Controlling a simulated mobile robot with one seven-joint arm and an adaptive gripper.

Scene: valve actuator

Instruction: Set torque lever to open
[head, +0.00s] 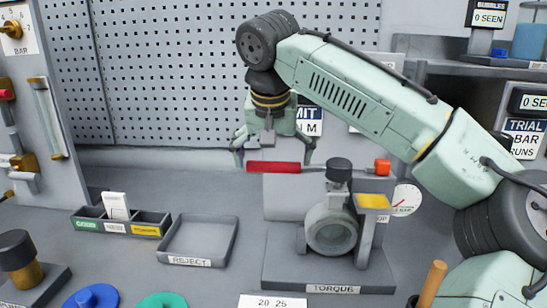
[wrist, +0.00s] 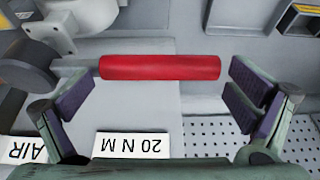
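The torque lever has a red cylindrical grip (head: 273,167). In the head view it lies level, left of the grey valve body (head: 331,226) on the base labelled TORQUE. In the wrist view the red grip (wrist: 160,67) runs left to right, with a grey rod at its left end. My gripper (head: 272,155) points down over the red grip with its fingers spread wide. In the wrist view my gripper (wrist: 163,85) is open, one finger beyond each end of the grip. I see no finger closed on it. Exact height above the grip is unclear.
A REJECT tray (head: 198,240) and a small sorting bin (head: 120,221) stand at the left. A pegboard (head: 170,75) stands behind. The bench between tray and TORQUE base is clear.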

